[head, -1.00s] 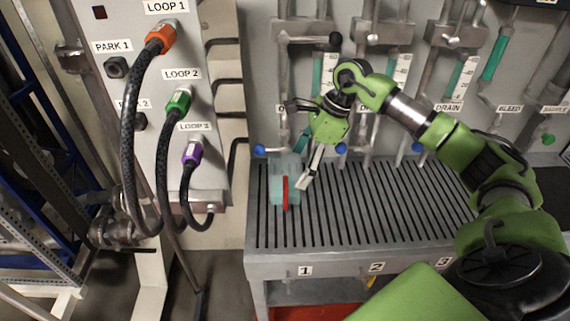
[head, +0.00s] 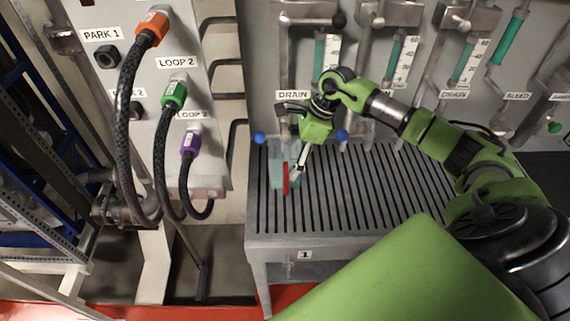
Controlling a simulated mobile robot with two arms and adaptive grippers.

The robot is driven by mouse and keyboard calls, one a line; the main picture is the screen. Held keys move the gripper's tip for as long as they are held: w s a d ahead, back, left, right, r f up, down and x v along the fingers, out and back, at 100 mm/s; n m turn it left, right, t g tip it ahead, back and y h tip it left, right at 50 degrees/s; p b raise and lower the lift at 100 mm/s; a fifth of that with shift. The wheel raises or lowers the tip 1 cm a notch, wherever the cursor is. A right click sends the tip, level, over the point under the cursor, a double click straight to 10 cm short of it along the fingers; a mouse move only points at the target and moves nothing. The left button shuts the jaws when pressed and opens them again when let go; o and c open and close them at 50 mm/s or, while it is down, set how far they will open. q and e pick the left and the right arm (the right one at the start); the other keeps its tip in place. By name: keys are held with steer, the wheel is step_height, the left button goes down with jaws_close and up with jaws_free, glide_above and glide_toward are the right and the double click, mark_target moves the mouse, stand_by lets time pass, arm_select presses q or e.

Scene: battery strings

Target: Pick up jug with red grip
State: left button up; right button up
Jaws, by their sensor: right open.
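The jug with the red grip (head: 285,178) is a pale blue-green translucent vessel standing on the slatted grey bench (head: 350,212) near its left end. Its red grip faces the front. My right gripper (head: 290,160) comes down from above at the jug. It is open, with one finger on the right side of the jug close to the red grip; the other finger is partly hidden behind or against the jug. I cannot tell whether the fingers touch it. My left gripper is not in view.
A panel at left carries hoses with orange (head: 151,28), green (head: 174,95) and purple (head: 190,143) couplings. Blue valve knobs (head: 260,138) and flow tubes line the wall behind the bench. The bench's slatted top right of the jug is clear.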

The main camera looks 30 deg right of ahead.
steer(key=c, duration=1.5)
steer(key=shift+r, duration=0.15)
